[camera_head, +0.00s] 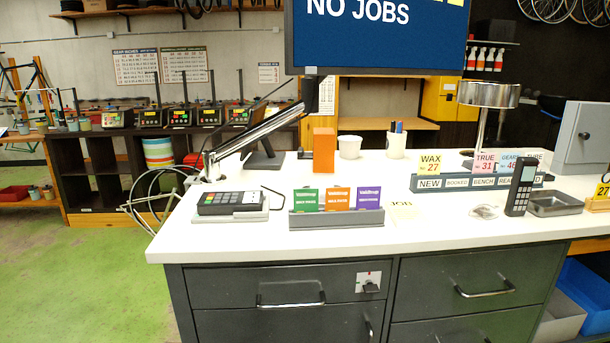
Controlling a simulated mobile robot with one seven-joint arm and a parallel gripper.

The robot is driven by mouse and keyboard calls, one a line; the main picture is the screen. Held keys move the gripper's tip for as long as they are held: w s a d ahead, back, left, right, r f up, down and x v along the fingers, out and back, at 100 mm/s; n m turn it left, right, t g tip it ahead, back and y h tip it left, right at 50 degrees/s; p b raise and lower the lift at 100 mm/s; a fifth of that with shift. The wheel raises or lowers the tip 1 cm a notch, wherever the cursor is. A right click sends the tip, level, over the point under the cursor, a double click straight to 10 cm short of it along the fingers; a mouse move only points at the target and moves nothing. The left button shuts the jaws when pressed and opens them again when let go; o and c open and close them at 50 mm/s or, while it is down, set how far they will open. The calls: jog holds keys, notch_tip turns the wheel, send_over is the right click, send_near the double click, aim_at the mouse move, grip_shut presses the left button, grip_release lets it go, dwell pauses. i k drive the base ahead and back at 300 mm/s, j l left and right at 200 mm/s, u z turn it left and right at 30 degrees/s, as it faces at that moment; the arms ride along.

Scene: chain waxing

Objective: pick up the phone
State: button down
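The phone (520,187) is a black cordless handset with a light keypad. It stands upright near the right part of the white counter (430,229), in front of the row of job signs and just left of a metal tray. Nothing visible touches it from the front. My gripper does not show in the head view.
A shallow metal tray (555,204) sits close on the phone's right. The sign rail (450,183) runs behind and left of it. A silver lamp (487,96), a card holder (336,218) and a payment terminal (230,203) also stand on the counter. The counter's front strip is clear.

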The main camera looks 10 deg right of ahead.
aim_at(525, 172)
jog(key=z, duration=0.45)
jog(key=l+z, duration=0.15)
jog(key=z, duration=0.25)
jog(key=l+z, duration=0.1)
jog(key=z, duration=0.35)
